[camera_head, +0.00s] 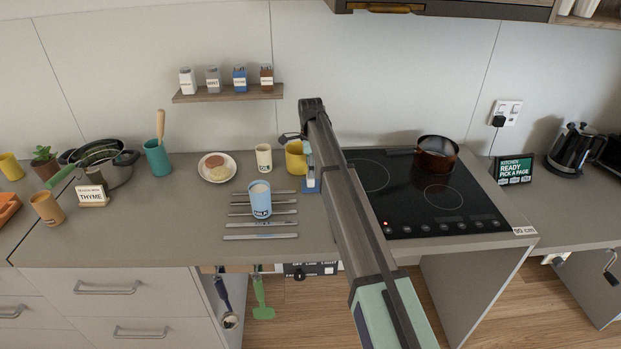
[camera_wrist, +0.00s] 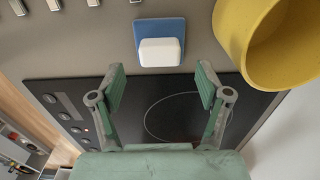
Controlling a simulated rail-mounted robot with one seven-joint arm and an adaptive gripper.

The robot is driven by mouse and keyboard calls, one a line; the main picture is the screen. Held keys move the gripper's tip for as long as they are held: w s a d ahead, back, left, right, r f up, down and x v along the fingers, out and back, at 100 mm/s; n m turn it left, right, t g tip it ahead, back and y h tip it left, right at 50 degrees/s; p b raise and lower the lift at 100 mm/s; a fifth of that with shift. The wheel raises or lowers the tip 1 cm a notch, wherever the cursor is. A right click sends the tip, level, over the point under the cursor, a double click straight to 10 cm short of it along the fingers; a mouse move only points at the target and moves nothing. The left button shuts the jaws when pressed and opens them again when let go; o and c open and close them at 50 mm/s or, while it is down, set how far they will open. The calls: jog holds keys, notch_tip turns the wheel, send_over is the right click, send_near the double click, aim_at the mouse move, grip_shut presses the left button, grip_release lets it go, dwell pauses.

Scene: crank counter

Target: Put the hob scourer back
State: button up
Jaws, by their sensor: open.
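A white block (camera_wrist: 160,52) with rounded edges sits on a flat blue pad (camera_wrist: 147,27), beside the hob's left edge; together they look like the hob scourer. In the head view the blue pad (camera_head: 312,187) shows partly behind my arm. My gripper (camera_wrist: 160,80) is open and empty in the wrist view, its two fingers apart on either side of the line to the white block, over the hob's edge. I see no contact with the block. The black hob (camera_head: 410,200) lies right of the pad.
A yellow mug (camera_wrist: 262,50) stands close to my right finger in the wrist view. A brown pot (camera_head: 436,153) stands on the hob. A blue cup (camera_head: 260,200) stands among metal bars (camera_head: 262,237) on the counter. A green tool (camera_head: 262,297) hangs below the counter edge.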

notch_tip(320, 180, up, 7)
jog(key=b, duration=0.1)
jog(key=shift+r, duration=0.2)
